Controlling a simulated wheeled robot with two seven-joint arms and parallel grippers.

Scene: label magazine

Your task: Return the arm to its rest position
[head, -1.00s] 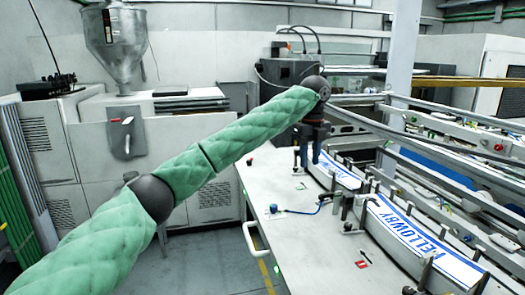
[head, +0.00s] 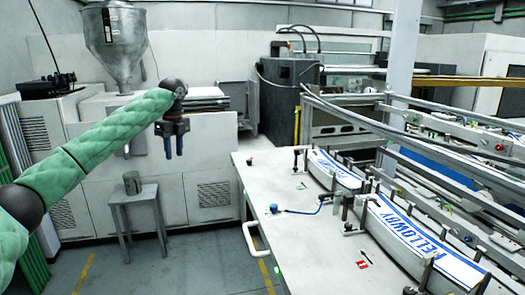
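My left arm (head: 100,135), in a green padded sleeve, comes in from the left edge of the head view. My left gripper (head: 174,156) hangs at its end with the fingers pointing down. The two dark fingers stand a little apart with nothing between them, so it is open and empty. It is left of the white machine table (head: 285,240) and clear of it. A stack of labels printed "KELLOWBY" (head: 415,238) lies in the magazine on that table, with a second stack (head: 335,170) behind it. My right gripper is not in view.
A small grey stool (head: 135,197) with a metal cup (head: 132,183) stands on the floor below the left gripper. A metal hopper (head: 120,40) rises behind the arm. Guide rails (head: 400,155) run along the right. Open floor lies left of the table.

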